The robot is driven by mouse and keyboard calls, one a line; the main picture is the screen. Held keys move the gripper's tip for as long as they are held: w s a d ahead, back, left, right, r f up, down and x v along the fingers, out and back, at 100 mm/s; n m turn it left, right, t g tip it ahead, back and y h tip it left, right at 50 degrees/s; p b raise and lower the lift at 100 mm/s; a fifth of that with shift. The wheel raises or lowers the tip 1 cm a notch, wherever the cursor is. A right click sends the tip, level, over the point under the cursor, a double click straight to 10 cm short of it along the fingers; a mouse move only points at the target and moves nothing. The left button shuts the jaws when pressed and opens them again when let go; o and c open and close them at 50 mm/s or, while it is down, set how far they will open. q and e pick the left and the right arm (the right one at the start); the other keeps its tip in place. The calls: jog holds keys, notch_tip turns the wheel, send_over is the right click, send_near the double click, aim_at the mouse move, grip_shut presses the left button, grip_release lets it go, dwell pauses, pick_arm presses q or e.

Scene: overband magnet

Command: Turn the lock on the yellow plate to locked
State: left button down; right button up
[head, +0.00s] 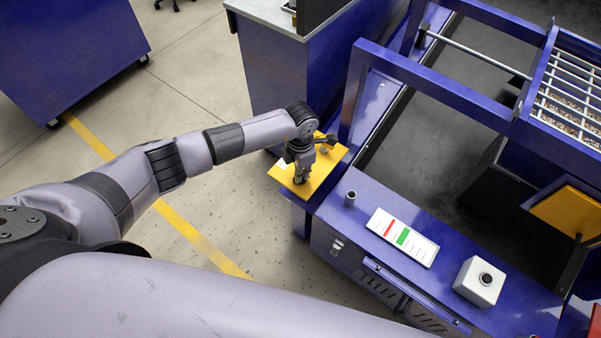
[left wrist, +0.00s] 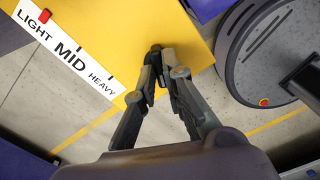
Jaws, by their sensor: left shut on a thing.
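The yellow plate (head: 284,176) sits at the near left corner of the blue machine. In the left wrist view the yellow plate (left wrist: 165,22) carries a white strip (left wrist: 72,55) marked LIGHT, MID and HEAVY, with a red marker (left wrist: 44,16) by LIGHT. My left gripper (head: 301,178) is over the plate, and its fingertips (left wrist: 156,72) are close together at the plate's edge in the left wrist view. They are shut on a small dark part, apparently the lock, mostly hidden by the fingers. Its turned position cannot be read. My right gripper is not in view.
A blue frame (head: 430,75) rises behind. Open floor (head: 215,215) lies to the left.

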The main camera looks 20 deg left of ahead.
pick_arm(q)
jog(key=shift+n, duration=0.4)
jog(key=shift+n+p, duration=0.4)
jog(key=shift+n, duration=1)
jog(key=shift+s, duration=0.1)
jog(key=c, duration=1.6)
grip_release()
